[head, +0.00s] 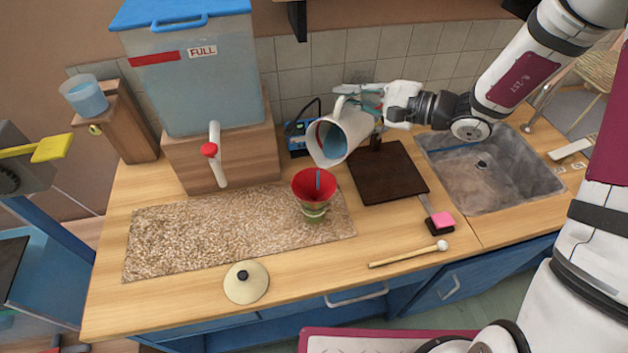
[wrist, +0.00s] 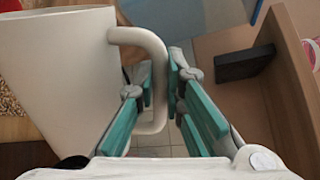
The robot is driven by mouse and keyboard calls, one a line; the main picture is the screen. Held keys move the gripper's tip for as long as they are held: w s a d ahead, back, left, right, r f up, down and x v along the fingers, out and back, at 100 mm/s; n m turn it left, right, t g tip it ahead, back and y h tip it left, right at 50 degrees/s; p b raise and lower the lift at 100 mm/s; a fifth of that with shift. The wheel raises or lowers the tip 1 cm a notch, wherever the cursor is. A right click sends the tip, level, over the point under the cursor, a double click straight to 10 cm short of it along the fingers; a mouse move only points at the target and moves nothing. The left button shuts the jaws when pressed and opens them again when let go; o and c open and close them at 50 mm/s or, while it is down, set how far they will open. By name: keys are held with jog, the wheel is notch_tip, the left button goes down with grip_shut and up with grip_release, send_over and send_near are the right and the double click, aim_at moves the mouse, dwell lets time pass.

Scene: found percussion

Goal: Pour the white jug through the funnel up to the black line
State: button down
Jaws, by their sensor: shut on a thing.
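The white jug (head: 352,127) is tilted with its mouth down to the left, and blue liquid shows inside it. My gripper (head: 366,97) is shut on its handle; in the wrist view the teal fingers (wrist: 160,85) flank the white handle (wrist: 153,112) beside the jug's wall (wrist: 65,75). The red funnel (head: 302,184) sits upright in a greenish clear vessel (head: 314,213), just below the jug's lip. A thin blue streak from the lip runs into the funnel. The black line and the level in the vessel are too small to tell.
A speckled mat (head: 200,240) lies under the vessel. A large tank marked FULL (head: 203,90) with a red-tipped tap (head: 212,152) stands behind left.

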jog(key=shift+s+a+r+n+p, duration=0.45)
jog(key=shift+s+p, duration=0.1)
jog(key=shift+s, duration=0.2)
dwell(1.5)
